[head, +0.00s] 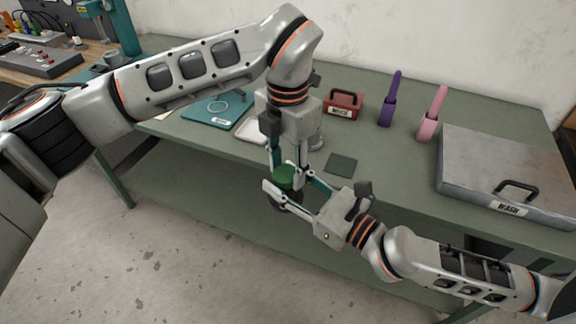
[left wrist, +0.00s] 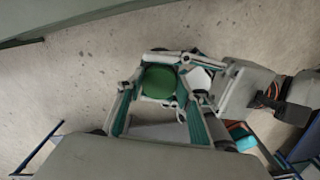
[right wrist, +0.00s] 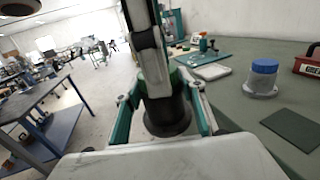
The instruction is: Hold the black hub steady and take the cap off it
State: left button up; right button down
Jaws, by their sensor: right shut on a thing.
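The black hub (right wrist: 168,118) is held in the air in front of the bench edge, with the round green cap (head: 286,174) on top of it. My right gripper (head: 284,198) comes in from the right, shut on the hub, a finger on each side. My left gripper (head: 289,168) points down from above, its fingers on either side of the cap. In the left wrist view the cap (left wrist: 160,82) lies between those fingers, which look open; contact is hard to tell. In the right wrist view a left finger hides part of the cap (right wrist: 177,77).
On the green bench (head: 395,160) are a dark square mat (head: 342,164), a blue-lidded jar (right wrist: 262,76), a red box (head: 343,104), a teal mat (head: 213,110), purple and pink tools (head: 388,105), and a metal WASH tray (head: 480,165). Open floor lies below the hub.

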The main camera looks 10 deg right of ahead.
pick_arm(q)
jog(key=shift+s+d, duration=0.1)
jog(key=shift+s, duration=0.05)
jog(key=c, duration=0.3)
pick_arm(e)
jog(key=shift+r, duration=0.1)
pick_arm(q)
jog(key=n, duration=0.3)
jog(key=shift+r, duration=0.15)
jog(key=shift+r, duration=1)
jog(key=shift+r, duration=0.1)
